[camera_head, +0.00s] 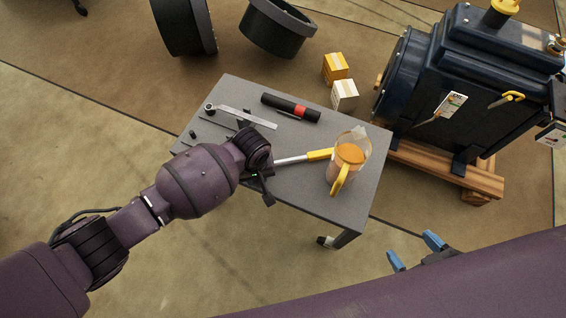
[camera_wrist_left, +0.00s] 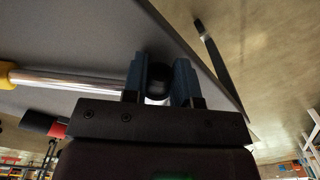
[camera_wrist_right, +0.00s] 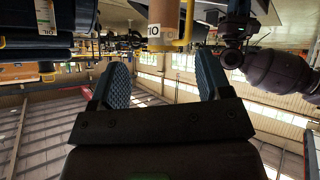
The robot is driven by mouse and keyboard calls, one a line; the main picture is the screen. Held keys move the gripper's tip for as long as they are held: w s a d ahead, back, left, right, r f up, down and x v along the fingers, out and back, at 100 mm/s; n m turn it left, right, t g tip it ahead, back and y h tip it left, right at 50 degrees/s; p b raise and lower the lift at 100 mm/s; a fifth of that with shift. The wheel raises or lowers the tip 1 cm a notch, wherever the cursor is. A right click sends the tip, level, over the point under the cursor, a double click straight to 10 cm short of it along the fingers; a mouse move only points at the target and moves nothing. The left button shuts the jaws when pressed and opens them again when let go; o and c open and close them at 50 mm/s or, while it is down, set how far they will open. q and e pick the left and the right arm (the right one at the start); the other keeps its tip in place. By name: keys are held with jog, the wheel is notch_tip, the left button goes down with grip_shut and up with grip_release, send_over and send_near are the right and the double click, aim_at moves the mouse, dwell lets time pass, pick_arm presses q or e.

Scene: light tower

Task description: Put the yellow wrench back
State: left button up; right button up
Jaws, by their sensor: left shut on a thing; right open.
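The yellow wrench (camera_head: 292,159) has a silver shaft and a yellow handle that points right, close to the jug on the grey table (camera_head: 362,205). In the left wrist view, the wrench shaft (camera_wrist_left: 75,83) runs in from the left to a dark round head between my left gripper's blue fingers (camera_wrist_left: 160,85), which are shut on it. The head view hides that grip behind my left wrist. I cannot tell whether the wrench touches the tabletop. My right gripper (camera_head: 414,251) is open and empty, off the table's lower right; its fingers are apart in the right wrist view (camera_wrist_right: 162,82).
A clear jug with orange top and yellow handle (camera_head: 349,155) stands at the table's right. A silver ratchet (camera_head: 245,117) and a black-and-red flashlight (camera_head: 290,107) lie at the back. Two small boxes (camera_head: 344,95) and a dark machine (camera_head: 460,85) on a wooden pallet stand beyond.

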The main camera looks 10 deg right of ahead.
pick_arm(q)
grip_shut()
